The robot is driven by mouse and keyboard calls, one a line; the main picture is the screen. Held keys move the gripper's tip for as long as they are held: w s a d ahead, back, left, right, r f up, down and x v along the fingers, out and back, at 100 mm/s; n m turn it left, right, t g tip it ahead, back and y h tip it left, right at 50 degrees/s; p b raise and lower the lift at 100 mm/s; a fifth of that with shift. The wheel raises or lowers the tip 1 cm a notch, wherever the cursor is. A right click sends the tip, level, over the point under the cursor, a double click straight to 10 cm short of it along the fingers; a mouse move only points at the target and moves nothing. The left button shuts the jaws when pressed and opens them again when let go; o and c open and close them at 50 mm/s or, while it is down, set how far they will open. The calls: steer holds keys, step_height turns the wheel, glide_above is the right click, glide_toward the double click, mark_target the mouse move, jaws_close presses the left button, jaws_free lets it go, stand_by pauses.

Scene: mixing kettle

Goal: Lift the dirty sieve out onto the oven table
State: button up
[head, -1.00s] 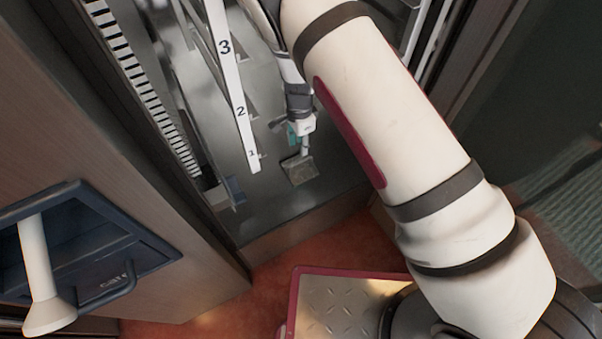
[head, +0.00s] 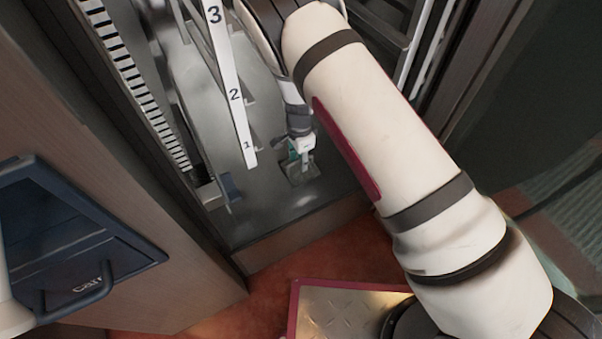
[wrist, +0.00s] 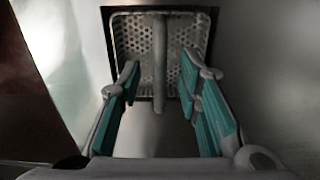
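The sieve (wrist: 185,40) is a perforated square plate in a dark frame with an upright handle rod (wrist: 160,65). In the wrist view it lies just beyond my fingertips. My gripper (wrist: 157,85) is open, with its teal-padded fingers on either side of the rod's lower end and a gap on both sides. In the head view the sieve (head: 298,168) shows as a small grey plate low inside the metal chamber, and my gripper (head: 303,150) is right over it and hides part of it. The oven table cannot be made out.
A white strip numbered 1 to 3 (head: 234,95) hangs left of my arm. A slotted rail (head: 140,85) runs along the chamber's left side. A dark blue-framed cart (head: 80,250) stands at lower left. The chamber's front sill (head: 300,235) is close below the sieve.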

mark_target(300, 160)
jaws_close()
steer(key=shift+r, duration=0.1)
steer(key=shift+r+p, duration=0.25)
steer(key=shift+p, duration=0.1)
steer(key=shift+r, duration=0.15)
steer(key=shift+r+p, duration=1.9)
steer(key=shift+r, duration=0.6)
